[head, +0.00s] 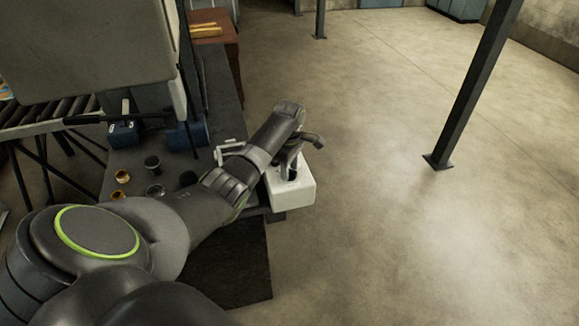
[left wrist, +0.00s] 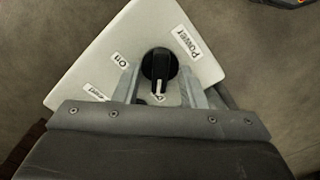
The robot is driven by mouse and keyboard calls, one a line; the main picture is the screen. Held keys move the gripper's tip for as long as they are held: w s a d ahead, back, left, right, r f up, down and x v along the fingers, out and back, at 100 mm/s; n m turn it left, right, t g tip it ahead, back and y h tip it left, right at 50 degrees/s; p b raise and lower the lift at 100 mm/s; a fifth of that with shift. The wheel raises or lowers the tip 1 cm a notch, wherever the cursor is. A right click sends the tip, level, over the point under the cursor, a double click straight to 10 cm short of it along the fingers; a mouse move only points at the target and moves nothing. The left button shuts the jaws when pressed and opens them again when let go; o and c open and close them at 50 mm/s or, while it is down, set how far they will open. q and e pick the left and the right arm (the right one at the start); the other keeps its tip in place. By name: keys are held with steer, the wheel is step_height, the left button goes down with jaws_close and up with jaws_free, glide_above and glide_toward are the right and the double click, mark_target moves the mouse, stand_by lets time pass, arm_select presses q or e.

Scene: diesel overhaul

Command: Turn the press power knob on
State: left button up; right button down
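The press power knob (left wrist: 159,66) is black and round with a white pointer line. It sits on a white control box (left wrist: 150,30), which also shows in the head view (head: 300,196). The box has labels "Power" (left wrist: 186,39) and "On" (left wrist: 117,60); other labels are partly hidden by the gripper. The pointer line points toward the bottom of the left wrist view, away from "On". My left gripper (left wrist: 160,76) is open, with one finger on each side of the knob; contact is not clear. My right gripper is not in view.
The box stands at the right end of a dark workbench (head: 222,88) with small cups and blue parts (head: 123,134) on it. A dark steel post (head: 470,90) rises at the right. The concrete floor (head: 370,240) beyond the box is clear.

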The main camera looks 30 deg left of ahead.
arm_select(q)
jaws_close()
stand_by(0.3)
steer(key=m+p, duration=0.3)
steer(key=shift+r, duration=0.2)
steer(key=m+p, duration=0.2)
steer(key=m, duration=0.1)
steer(key=shift+m, duration=0.3)
steer(key=m+p, duration=0.1)
steer(key=m, duration=0.4)
steer(key=shift+f+m+p, duration=0.1)
steer(key=shift+m+p, duration=0.2)
steer(key=shift+p, duration=0.05)
steer(key=m, duration=0.5)
steer(key=shift+m+p, duration=0.3)
steer(key=shift+p, duration=0.05)
steer(key=shift+w, duration=0.1)
